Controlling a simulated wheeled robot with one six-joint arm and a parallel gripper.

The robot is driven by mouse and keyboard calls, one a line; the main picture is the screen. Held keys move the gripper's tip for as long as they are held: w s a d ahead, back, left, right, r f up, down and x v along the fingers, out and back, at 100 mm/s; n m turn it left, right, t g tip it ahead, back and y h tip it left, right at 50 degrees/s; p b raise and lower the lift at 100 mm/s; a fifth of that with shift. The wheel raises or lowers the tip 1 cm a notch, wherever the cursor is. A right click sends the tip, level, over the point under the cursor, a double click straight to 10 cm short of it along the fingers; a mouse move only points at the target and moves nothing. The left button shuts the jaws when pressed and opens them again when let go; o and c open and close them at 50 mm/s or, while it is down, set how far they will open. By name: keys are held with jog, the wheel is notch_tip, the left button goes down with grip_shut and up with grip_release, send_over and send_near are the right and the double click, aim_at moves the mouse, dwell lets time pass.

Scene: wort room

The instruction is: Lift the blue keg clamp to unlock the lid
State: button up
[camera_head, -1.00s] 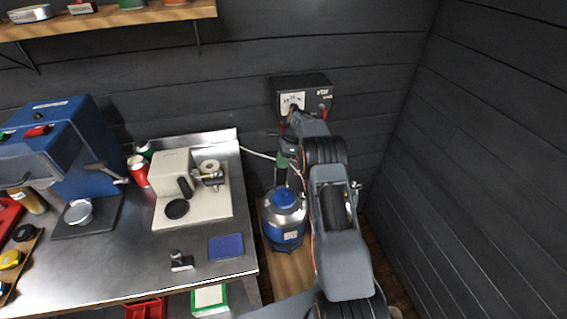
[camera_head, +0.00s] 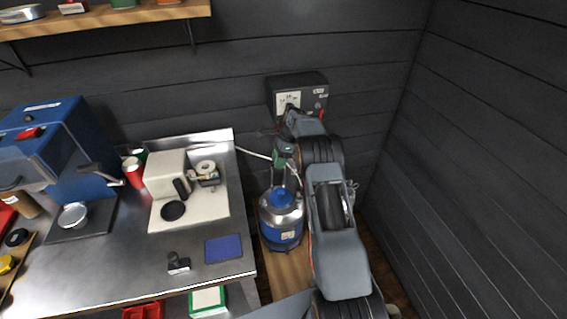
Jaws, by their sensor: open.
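The keg (camera_head: 281,222) is a silver and blue vessel standing on a wooden surface to the right of the steel bench. Its blue top part (camera_head: 281,198), which looks like the clamp and lid, faces up; the picture is too small to separate the two. My gripper (camera_head: 283,176) hangs just above the blue top, fingers pointing down and apart. I cannot tell whether a finger touches the blue part. My arm comes down on the right of the keg and hides part of the wall and floor behind it.
The steel bench (camera_head: 120,280) is left of the keg, with a cream machine (camera_head: 166,174), a blue machine (camera_head: 62,140) and a blue pad (camera_head: 223,249) on it. A dark wall box (camera_head: 298,92) hangs behind my arm. A plank wall closes the right side.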

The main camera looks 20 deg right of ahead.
jog(key=s+a+r+b, duration=0.1)
jog(key=s+r+b, duration=0.3)
jog(key=s+r, duration=0.8)
jog(key=shift+s+a, duration=0.4)
jog(key=shift+s, duration=0.55)
